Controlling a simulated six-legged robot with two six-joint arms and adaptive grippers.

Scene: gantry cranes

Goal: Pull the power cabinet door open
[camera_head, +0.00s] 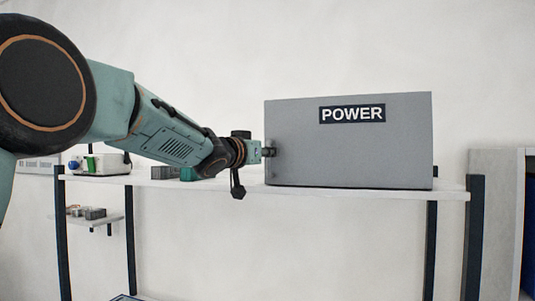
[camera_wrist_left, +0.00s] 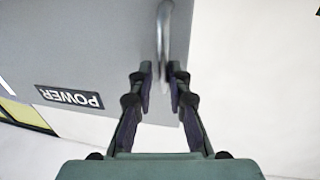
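The grey power cabinet (camera_head: 350,150) stands on a white shelf, with a black "POWER" label on its front. Its front looks closed in the head view. In the wrist view the cabinet front (camera_wrist_left: 70,50) fills the upper left, its label upside down. A curved metal handle (camera_wrist_left: 164,35) stands out near the front's edge. My left gripper (camera_head: 269,151) is at the cabinet's left edge. The exact contact is hard to see. My right gripper is not in view.
The white shelf (camera_head: 400,192) has dark posts. A small lower shelf (camera_head: 95,219) holds grey parts. A grey unit (camera_head: 495,210) stands at the right. The wall is plain.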

